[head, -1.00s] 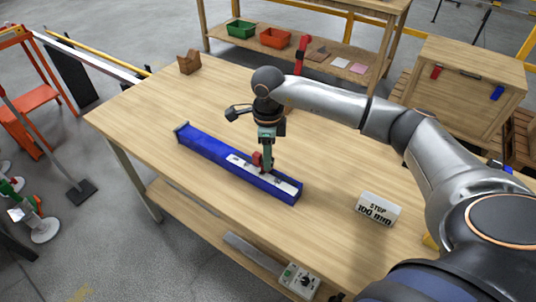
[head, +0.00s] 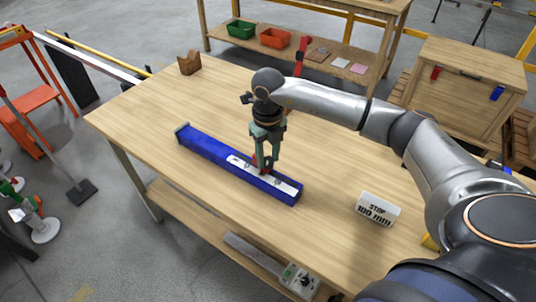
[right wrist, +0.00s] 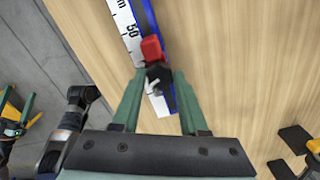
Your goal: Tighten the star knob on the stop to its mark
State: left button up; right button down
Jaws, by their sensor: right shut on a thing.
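A blue rail (head: 208,151) with a white scale strip (head: 285,186) lies on the wooden table. The red stop (right wrist: 151,48) sits on the rail beside the scale. The black star knob (right wrist: 158,74) is on the stop's near side in the right wrist view. My right gripper (head: 263,168) points down at the stop, and its green fingers are shut on the star knob. The fingers mostly hide the stop and knob in the head view. The knob's mark cannot be made out.
A white sign (head: 378,209) reading "STOP 100 mm" stands right of the rail. A small wooden holder (head: 189,62) is at the table's far left corner. The table (head: 150,105) around the rail is mostly clear.

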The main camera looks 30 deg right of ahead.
aim_at(268, 160)
jog(key=shift+m, duration=1.1)
jog(key=shift+c, duration=2.1)
grip_release()
jog(key=shift+r, duration=0.1)
notch_tip(268, 160, up, 12)
jog(key=shift+r+b, duration=0.2)
jog(key=shift+b, duration=0.1)
